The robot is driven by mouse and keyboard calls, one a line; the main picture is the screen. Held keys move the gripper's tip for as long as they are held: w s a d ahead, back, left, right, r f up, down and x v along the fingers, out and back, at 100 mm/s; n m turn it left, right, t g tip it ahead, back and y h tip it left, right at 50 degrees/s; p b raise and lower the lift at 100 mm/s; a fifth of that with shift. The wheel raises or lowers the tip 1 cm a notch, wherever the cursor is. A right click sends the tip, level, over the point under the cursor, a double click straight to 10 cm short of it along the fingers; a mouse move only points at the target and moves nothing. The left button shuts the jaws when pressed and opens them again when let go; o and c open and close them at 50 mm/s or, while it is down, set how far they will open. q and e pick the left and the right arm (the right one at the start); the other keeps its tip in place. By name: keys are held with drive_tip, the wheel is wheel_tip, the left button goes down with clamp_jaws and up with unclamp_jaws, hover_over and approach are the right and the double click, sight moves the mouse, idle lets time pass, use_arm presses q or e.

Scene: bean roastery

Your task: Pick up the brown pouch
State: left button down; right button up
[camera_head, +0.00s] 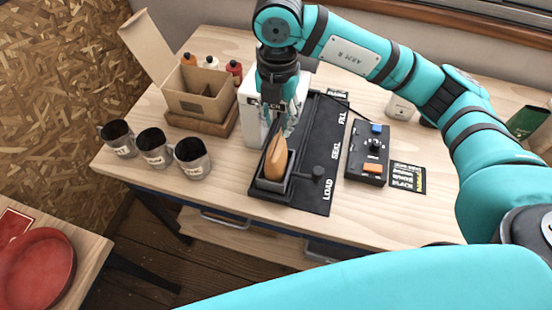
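The brown pouch (275,160) stands upright, narrowing to its top, in a dark open holder (270,186) at the LOAD end of a black board (312,190). My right gripper (284,124) points down from above, with its fingertips at or just over the pouch's top. The fingers are small and dark here, so I cannot tell whether they are open or touching the pouch. The holder hides the pouch's bottom. My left gripper is out of view.
A white machine (252,125) stands close behind the gripper. An open cardboard box (196,102) and several metal cups (192,158) are at the left. A control box (367,155) is right of the board.

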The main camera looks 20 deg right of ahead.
sight(277, 140)
drive_tip(key=shift+f, duration=0.6)
drive_tip(key=shift+f+p, duration=0.35)
drive_tip(key=shift+p, duration=0.1)
wheel_tip(277, 140, down, 4)
drive_tip(key=shift+a+r+p, duration=0.1)
drive_tip(key=shift+r+p, duration=0.05)
drive_tip(key=shift+p, duration=0.75)
drive_tip(key=shift+f, duration=0.45)
drive_tip(key=shift+w, duration=0.1)
clamp_jaws()
